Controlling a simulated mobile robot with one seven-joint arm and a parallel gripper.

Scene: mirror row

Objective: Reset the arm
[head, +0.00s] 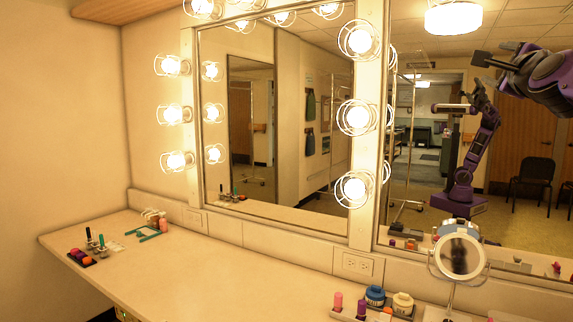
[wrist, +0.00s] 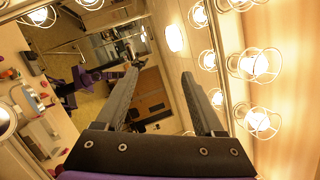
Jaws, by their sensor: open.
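My gripper (head: 497,62) is at the upper right of the head view, raised high above the counter and well apart from it. In the wrist view my gripper (wrist: 159,75) shows two dark fingers spread wide, with nothing between them. It is open and empty. Past the fingers, the wrist view shows the mirror with a reflection of the room and my purple arm. The reflection of my arm also stands in the right mirror of the head view.
A long counter (head: 240,265) runs below lit mirrors with caged bulbs (head: 357,116). A round standing mirror (head: 459,257), jars (head: 402,303) and small bottles stand at the front right. Cosmetics (head: 82,257) and a teal frame (head: 149,234) lie at the left. The counter's middle is clear.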

